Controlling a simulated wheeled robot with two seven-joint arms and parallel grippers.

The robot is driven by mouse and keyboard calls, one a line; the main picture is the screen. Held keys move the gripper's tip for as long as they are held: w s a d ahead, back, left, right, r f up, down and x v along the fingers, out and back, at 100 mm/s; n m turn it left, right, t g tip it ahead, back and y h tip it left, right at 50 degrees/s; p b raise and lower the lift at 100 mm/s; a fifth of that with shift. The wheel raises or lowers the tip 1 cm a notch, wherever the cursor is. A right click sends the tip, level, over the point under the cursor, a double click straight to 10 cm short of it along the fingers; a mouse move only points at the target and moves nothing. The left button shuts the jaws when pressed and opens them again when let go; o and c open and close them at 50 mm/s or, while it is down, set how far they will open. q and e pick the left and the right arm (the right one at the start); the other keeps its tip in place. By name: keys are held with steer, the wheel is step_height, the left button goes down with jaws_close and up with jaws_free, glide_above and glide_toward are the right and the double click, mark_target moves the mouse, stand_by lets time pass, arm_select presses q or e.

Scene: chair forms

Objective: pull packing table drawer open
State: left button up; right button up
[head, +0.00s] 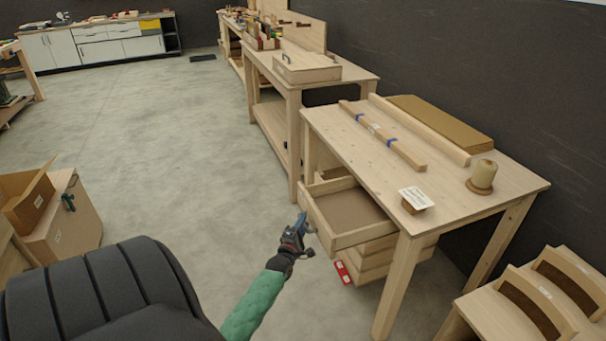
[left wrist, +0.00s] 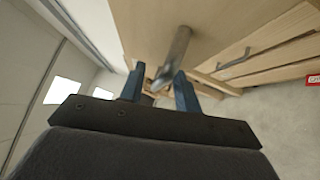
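The packing table (head: 460,200) is pale wood, at the right of the head view. Its top drawer (head: 346,241) is pulled well out, and its bare inside shows. My left gripper (head: 301,229) is at the front of this drawer. In the left wrist view the two blue fingers (left wrist: 159,90) stand apart, with the drawer's metal handle (left wrist: 177,50) between or just beyond them. The handle looks nearer the right finger; I cannot tell whether they touch. My right gripper is in neither view.
A candle-like spool (head: 482,176) and a card (head: 416,197) are on the tabletop. Wooden chair forms (head: 525,300) stand at the lower right.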

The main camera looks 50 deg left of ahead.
arm_select(q)
steer(key=b+v, duration=0.1)
steer(key=v, duration=0.7)
steer(key=shift+b, duration=0.35)
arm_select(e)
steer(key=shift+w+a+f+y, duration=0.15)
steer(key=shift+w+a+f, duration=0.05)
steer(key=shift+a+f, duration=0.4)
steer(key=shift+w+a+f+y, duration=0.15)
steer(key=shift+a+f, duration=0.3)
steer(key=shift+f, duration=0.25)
arm_select(q)
steer(key=shift+w, duration=0.1)
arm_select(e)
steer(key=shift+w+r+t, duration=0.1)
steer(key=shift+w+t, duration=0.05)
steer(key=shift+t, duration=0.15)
